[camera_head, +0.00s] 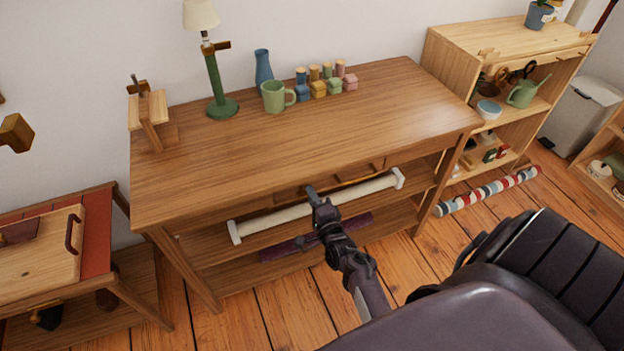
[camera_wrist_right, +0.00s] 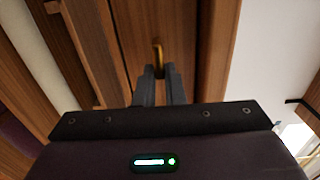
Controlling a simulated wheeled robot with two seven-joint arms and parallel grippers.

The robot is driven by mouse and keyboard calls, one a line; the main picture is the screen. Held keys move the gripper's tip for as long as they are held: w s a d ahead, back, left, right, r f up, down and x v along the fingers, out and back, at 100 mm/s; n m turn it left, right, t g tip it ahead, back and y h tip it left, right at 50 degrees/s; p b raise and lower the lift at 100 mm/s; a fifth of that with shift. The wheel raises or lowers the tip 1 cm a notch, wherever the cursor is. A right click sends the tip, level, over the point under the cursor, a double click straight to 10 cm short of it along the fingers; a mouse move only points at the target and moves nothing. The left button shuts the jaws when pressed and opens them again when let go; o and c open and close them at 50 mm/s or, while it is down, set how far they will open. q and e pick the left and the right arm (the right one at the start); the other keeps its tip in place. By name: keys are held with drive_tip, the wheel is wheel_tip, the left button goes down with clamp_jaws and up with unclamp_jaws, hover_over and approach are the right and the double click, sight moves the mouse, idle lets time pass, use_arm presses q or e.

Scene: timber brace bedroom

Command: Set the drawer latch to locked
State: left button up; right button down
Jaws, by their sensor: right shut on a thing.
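The wooden table (camera_head: 300,140) has a drawer under its top at the front, and the drawer face (camera_wrist_right: 135,28) fills the middle of the right wrist view. A small brass latch piece (camera_wrist_right: 158,52) stands out from that face, between the fingertips. My right gripper (camera_head: 312,192) is at the table's front edge, and its fingers (camera_wrist_right: 160,72) are shut on the brass piece. In the head view, the gripper hides the latch, so I cannot tell its setting. My left gripper is not in view.
A long pale bar (camera_head: 285,215) lies on the shelf below the drawer, close to my right gripper. A lamp (camera_head: 216,85), a green mug (camera_head: 273,97) and small blocks stand at the table's back. A striped roll (camera_head: 490,192) lies on the floor at right.

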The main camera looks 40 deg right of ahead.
drive_tip(key=c, duration=1.5)
unclamp_jaws()
drive_tip(key=shift+s+f, duration=0.1)
